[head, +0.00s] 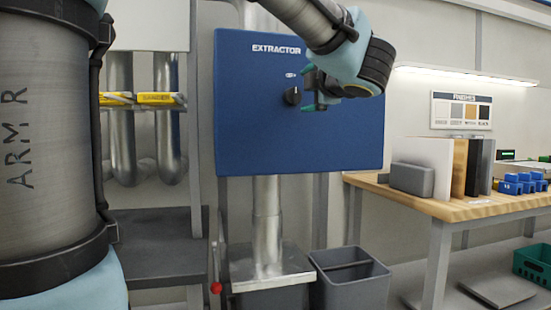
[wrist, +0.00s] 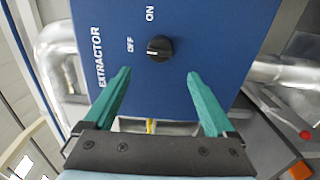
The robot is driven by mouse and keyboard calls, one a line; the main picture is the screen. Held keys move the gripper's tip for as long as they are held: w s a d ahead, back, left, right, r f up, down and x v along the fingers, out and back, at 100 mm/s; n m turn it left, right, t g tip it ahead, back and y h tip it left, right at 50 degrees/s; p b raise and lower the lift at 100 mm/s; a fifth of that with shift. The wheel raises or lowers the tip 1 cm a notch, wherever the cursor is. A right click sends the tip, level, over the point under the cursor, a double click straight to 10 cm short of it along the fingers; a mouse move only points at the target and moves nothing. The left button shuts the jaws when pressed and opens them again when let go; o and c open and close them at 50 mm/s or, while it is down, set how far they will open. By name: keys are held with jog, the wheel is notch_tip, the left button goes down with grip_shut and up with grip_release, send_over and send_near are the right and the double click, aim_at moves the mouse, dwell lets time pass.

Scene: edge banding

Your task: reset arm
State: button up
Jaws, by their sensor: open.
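My gripper (head: 311,91) is in front of the blue extractor box (head: 240,130), its teal fingers pointing at the box. In the wrist view my gripper (wrist: 160,73) is open, with its two fingers wide apart and nothing between them. The black knob (head: 292,96) is on the box face, just left of the fingers in the head view. In the wrist view the knob (wrist: 159,48) lies beyond the fingertips, between the OFF and ON labels. A light mark on it seems to face OFF. The fingers look clear of the knob.
Below the box are a metal duct (head: 267,220) and a grey bin (head: 350,285). A dark shelf (head: 160,228) is at the left. Part of my own arm fills the left edge.

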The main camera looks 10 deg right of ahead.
jog(key=w+a+f+m+g+h, duration=0.1)
jog(key=w+f+m+g+h, duration=0.35)
jog(key=f+m, duration=0.8)
jog(key=s+a+f+m+g, duration=0.15)
jog(key=a+f, duration=0.25)
jog(key=f, duration=0.5)
jog(key=a+f+m+g, duration=0.3)
jog(key=f, duration=0.6)
jog(key=s+a+f+m+g+y, duration=0.2)
jog(key=s+a+f+m+g, duration=0.35)
jog(key=s+a+f, duration=0.85)
notch_tip(320, 180, up, 14)
jog(key=n+g+p, duration=0.1)
jog(key=p, duration=1.2)
jog(key=shift+s+r+n+g, duration=0.2)
jog(key=shift+s+n+g, duration=0.15)
jog(key=shift+d, duration=0.1)
jog(key=shift+c, duration=0.2)
